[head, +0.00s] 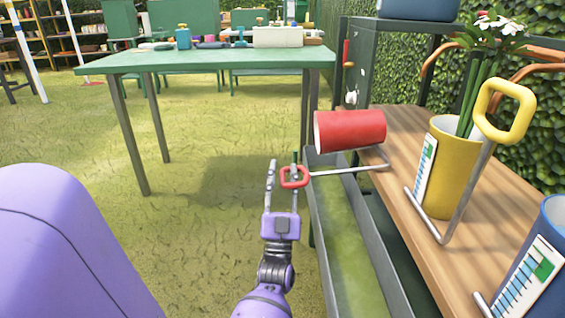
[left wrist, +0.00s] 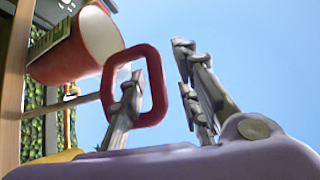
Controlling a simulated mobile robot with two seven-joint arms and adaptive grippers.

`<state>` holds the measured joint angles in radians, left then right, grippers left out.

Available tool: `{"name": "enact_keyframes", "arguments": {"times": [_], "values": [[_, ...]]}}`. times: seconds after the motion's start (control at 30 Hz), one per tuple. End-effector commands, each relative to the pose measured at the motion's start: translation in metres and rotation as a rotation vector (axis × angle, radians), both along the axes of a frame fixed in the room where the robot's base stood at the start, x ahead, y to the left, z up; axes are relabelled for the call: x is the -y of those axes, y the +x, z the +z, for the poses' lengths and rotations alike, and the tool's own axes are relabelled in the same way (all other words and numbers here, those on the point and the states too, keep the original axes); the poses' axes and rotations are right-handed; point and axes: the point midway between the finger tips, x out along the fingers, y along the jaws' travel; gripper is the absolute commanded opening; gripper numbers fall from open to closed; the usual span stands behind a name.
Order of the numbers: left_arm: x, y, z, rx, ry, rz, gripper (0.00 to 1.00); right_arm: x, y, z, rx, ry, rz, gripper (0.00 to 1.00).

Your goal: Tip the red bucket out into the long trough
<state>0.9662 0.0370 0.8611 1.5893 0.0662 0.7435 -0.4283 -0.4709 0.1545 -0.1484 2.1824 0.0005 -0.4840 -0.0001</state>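The red bucket (head: 352,131) lies tipped on its side above the far end of the long grey trough (head: 345,225), its mouth toward the left. A metal rod runs from it to a red loop handle (head: 294,177). My left gripper (head: 283,172) is at this handle, with a finger through the loop; in the left wrist view the fingers (left wrist: 165,85) stand apart around one side of the loop (left wrist: 160,85). The bucket's white inside (left wrist: 97,38) shows there, with no contents visible. The trough's floor looks greenish. My right gripper is not in view.
A wooden bench (head: 405,150) beside the trough holds a yellow bucket (head: 445,185) with white flowers and a blue bucket (head: 540,270). A green table (head: 215,60) with several items stands behind. Grass to the left is open.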

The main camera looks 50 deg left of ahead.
Motion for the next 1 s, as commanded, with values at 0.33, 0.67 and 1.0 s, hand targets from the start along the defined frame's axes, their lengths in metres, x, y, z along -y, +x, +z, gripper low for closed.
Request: {"name": "enact_keyframes", "arguments": {"times": [0.33,0.67,1.0], "values": [[0.001,0.0,0.067,0.008,0.004,-0.001,0.31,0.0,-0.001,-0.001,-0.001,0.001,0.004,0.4],[0.0,0.0,0.094,0.004,0.002,0.0,0.31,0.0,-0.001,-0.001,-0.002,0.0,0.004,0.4],[0.001,-0.002,0.093,0.003,0.001,0.0,0.31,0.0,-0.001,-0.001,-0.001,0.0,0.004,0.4]]}}
